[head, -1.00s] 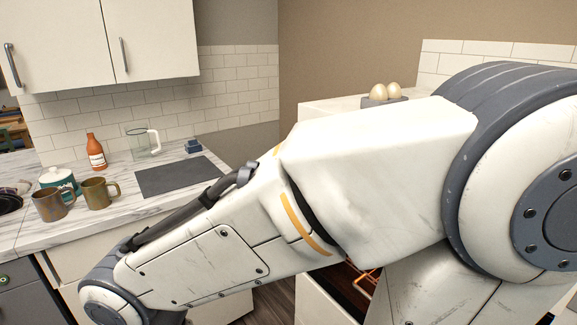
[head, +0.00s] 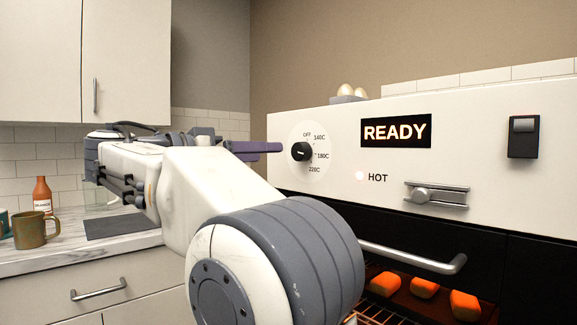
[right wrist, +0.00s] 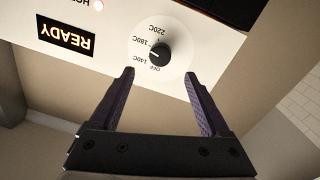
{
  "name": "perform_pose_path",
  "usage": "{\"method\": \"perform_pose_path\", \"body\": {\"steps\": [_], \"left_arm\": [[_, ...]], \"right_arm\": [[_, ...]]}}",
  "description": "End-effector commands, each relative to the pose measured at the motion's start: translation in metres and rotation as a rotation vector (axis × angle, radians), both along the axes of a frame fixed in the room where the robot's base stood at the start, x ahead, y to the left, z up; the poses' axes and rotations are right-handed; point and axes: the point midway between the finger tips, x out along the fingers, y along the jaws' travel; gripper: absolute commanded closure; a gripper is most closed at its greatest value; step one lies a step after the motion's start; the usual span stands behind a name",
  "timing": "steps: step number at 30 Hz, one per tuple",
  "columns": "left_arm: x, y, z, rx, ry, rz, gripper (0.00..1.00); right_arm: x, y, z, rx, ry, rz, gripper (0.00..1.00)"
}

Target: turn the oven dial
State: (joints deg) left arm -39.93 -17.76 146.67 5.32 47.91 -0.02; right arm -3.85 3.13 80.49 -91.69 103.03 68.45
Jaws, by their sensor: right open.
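The oven dial (head: 301,152) is a black round knob on a white disc marked OFF, 140C, 180C and 220C, at the left of the white oven panel. In the right wrist view the dial (right wrist: 160,53) lies just ahead of the fingertips, roughly centred between them. A small pale mark shows on the knob; I cannot tell exactly which label it points at. My right gripper (head: 276,147) is open and empty, its purple fingers pointing at the dial from the left. In the right wrist view the gripper (right wrist: 160,74) appears short of the knob. My left gripper is out of view.
The panel also holds a READY display (head: 396,131), a HOT light (head: 360,176), a latch (head: 436,194) and a switch (head: 523,137). Below, the oven handle (head: 420,258) sticks out near glowing orange pieces (head: 423,288). A mug (head: 33,231) and bottle (head: 42,194) stand on the left counter.

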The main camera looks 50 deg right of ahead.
Motion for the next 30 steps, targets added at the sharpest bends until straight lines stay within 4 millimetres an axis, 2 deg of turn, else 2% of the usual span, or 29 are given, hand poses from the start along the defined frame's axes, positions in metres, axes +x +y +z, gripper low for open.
{"method": "perform_pose_path", "body": {"steps": [9, 13, 18, 26, 27, 29, 30], "left_arm": [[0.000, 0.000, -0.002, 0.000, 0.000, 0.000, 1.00], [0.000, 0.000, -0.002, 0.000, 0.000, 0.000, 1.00], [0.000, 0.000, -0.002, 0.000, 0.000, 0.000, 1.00], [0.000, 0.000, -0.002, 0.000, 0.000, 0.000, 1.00], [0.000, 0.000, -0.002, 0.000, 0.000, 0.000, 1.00], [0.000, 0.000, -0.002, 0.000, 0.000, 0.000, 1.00], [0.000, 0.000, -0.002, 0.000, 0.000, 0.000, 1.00]], "right_arm": [[-0.010, -0.059, 0.000, 0.004, 0.004, -0.001, 0.19], [-0.013, -0.077, 0.000, 0.003, 0.005, 0.001, 0.19], [-0.014, -0.088, 0.000, 0.003, 0.005, 0.005, 0.19], [-0.014, -0.090, 0.000, 0.004, 0.005, 0.006, 0.19], [-0.014, -0.090, 0.000, 0.004, 0.005, 0.006, 0.23], [-0.014, -0.090, 0.000, 0.004, 0.005, 0.006, 0.46], [-0.014, -0.090, 0.000, 0.004, 0.005, 0.006, 0.62]]}}
